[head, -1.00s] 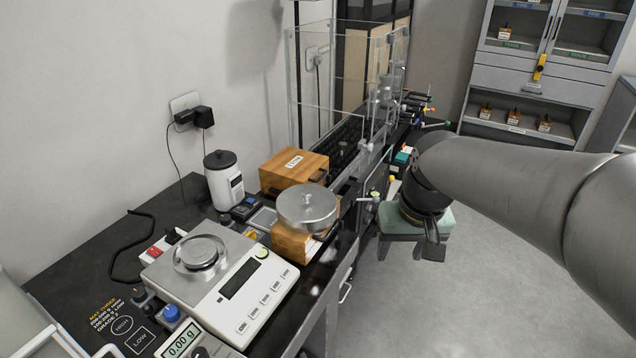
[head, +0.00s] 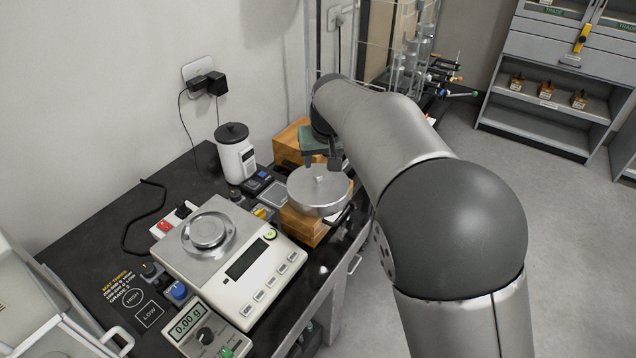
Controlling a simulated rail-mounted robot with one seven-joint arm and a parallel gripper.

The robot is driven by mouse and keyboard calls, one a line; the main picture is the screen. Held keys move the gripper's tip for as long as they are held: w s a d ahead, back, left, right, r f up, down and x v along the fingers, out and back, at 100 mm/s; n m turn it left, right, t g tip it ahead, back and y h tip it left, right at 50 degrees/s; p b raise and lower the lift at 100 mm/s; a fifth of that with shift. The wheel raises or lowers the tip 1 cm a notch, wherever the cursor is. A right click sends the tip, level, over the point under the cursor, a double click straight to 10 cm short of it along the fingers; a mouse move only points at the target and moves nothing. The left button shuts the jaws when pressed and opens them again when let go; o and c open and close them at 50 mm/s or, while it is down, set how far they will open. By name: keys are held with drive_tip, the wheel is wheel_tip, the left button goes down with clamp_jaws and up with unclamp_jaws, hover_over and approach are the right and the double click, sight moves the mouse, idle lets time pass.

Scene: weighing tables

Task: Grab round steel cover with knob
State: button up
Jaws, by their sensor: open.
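The round steel cover (head: 306,198) lies flat on top of a wooden box (head: 300,228), right of the balance. Its small knob (head: 318,179) stands up in the middle. My gripper (head: 322,160) is open, just above and behind the cover in the picture, close to the knob. I cannot tell whether a fingertip touches the cover. The gripper is small and dark here, and my arm hides part of what lies behind it.
A white balance (head: 245,262) with a steel pan (head: 207,232) stands left of the cover. A white jar (head: 236,160) and another wooden box (head: 290,138) stand behind. A small meter (head: 192,332) reading 0.00 g is in front. Open floor lies right of the table.

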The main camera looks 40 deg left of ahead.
sight(318, 174)
drive_tip(key=shift+a+p+x, duration=0.2)
drive_tip(key=shift+p+x, duration=0.8)
drive_tip(key=shift+x, duration=2.75)
drive_tip(key=shift+w+r, duration=0.1)
drive_tip(key=shift+r, duration=0.05)
clamp_jaws()
